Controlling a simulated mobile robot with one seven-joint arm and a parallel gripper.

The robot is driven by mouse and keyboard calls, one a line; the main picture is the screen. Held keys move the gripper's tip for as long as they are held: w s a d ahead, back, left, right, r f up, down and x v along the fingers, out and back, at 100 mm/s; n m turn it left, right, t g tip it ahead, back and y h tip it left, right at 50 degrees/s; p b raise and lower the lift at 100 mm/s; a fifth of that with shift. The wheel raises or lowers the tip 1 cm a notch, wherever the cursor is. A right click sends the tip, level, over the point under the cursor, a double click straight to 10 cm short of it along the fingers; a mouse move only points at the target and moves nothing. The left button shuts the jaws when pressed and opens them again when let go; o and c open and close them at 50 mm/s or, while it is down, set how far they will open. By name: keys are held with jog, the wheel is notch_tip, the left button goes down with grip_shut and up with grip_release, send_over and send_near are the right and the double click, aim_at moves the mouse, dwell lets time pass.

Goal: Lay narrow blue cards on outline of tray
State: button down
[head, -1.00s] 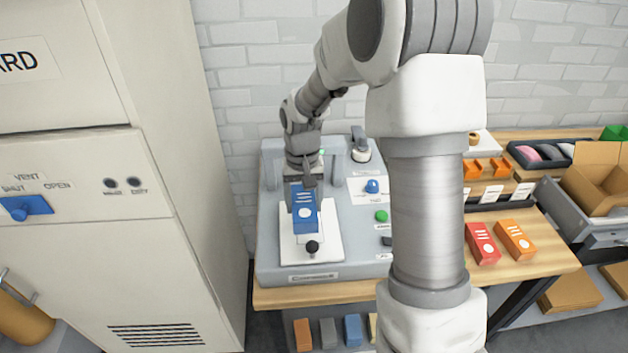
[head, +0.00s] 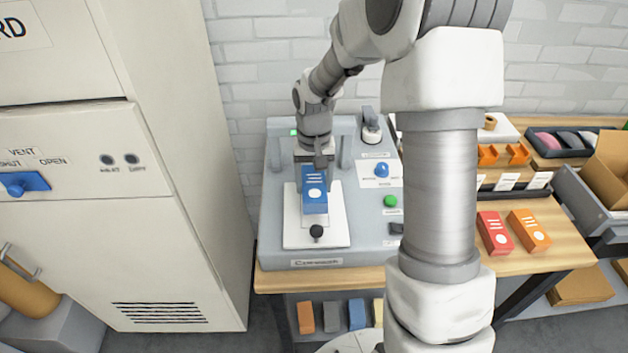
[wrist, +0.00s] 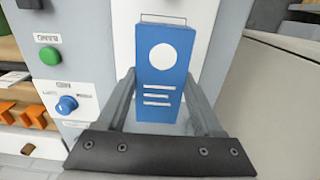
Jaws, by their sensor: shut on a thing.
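My gripper (wrist: 163,105) is shut on a narrow blue card (wrist: 161,70) with a white circle and white lines. In the head view the blue card (head: 314,192) is held over the white tray (head: 291,236) of the grey machine. The tray has a black knob (head: 316,231) at its front. In the wrist view part of the tray's outline (wrist: 163,18) shows just beyond the card's far end. I cannot tell whether the card touches the tray.
The machine (head: 275,245) has a blue knob (head: 381,170) and a green button (head: 390,201) right of the tray. A red card (head: 494,233) and an orange card (head: 528,231) lie on the wooden bench. A tall cabinet (head: 165,230) stands close on the left.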

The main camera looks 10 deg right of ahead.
jog(key=shift+f+b, duration=1.35)
jog(key=shift+f, duration=0.75)
grip_release()
jog(key=shift+r, duration=0.1)
jog(key=shift+r+p, duration=0.85)
jog(key=shift+r, duration=0.2)
jog(key=shift+r+p, duration=2.05)
jog(key=shift+r, duration=0.9)
